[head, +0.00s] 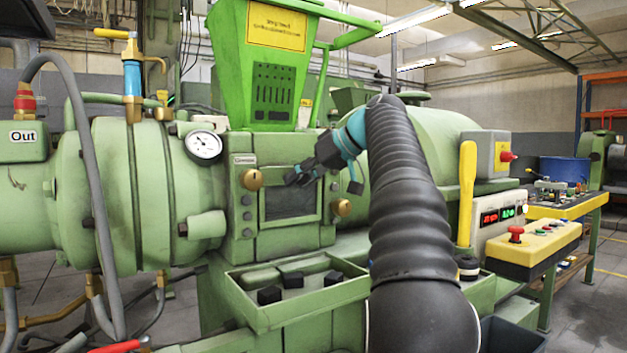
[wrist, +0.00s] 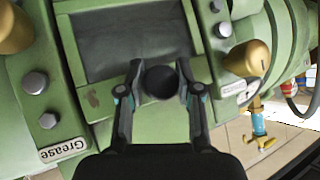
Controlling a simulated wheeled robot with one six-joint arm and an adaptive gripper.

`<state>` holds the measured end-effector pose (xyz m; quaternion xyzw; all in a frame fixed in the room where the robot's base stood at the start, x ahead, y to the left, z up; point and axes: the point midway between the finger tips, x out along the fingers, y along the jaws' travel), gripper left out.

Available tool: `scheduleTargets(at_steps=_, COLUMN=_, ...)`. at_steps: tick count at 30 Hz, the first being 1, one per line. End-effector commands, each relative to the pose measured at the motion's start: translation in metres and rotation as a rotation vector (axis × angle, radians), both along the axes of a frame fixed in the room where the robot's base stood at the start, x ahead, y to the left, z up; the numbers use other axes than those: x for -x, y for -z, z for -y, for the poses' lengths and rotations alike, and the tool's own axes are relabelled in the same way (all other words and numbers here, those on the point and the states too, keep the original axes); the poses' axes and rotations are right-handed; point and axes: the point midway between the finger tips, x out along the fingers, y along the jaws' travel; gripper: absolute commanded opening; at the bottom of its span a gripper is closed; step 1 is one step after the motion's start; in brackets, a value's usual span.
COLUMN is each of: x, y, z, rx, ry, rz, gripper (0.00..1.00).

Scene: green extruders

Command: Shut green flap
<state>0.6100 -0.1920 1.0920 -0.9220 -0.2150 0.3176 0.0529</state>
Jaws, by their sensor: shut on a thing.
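My gripper (head: 298,178) reaches from the right to the front of the green machine, at the upper edge of a dark rectangular opening (head: 290,205). In the wrist view, where the machine appears upside down, its two fingers (wrist: 160,76) are closed on the sides of a round black knob (wrist: 160,84). The knob stands out before the green panel (wrist: 158,124) that borders the dark opening (wrist: 130,45); I take this panel to be the green flap. My fingers and wrist hide part of it. Its hinge and how far open it is cannot be told.
Brass knobs (head: 252,179) (head: 341,208) flank the opening. A green tray (head: 252,317) with black knobs juts out below. A green hopper (head: 262,70) stands above, and a gauge (head: 203,145) sits to the left. A yellow lever (head: 467,192) rises at the right.

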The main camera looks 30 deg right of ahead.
Motion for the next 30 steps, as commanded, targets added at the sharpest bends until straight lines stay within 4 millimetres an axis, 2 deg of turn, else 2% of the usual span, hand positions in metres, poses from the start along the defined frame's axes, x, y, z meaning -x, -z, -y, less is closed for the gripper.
scheduleTargets(at_steps=7, x=-0.0057, y=-0.0047, z=-0.0119, rx=0.004, ry=-0.018, rz=-0.021, gripper=0.00)
scheduleTargets(at_steps=21, x=-0.0065, y=-0.0045, z=-0.0144, rx=0.004, ry=-0.023, rz=-0.029, gripper=0.00)
scheduleTargets(at_steps=22, x=-0.0064, y=-0.0045, z=-0.0144, rx=0.004, ry=-0.023, rz=-0.029, gripper=0.37)
scheduleTargets(at_steps=24, x=-0.0064, y=-0.0044, z=-0.0143, rx=0.004, ry=-0.022, rz=-0.029, gripper=0.54)
scheduleTargets(at_steps=25, x=-0.0064, y=-0.0042, z=-0.0141, rx=0.004, ry=-0.022, rz=-0.030, gripper=0.58)
scheduleTargets(at_steps=30, x=-0.0068, y=-0.0028, z=-0.0125, rx=0.004, ry=-0.020, rz=-0.032, gripper=0.58)
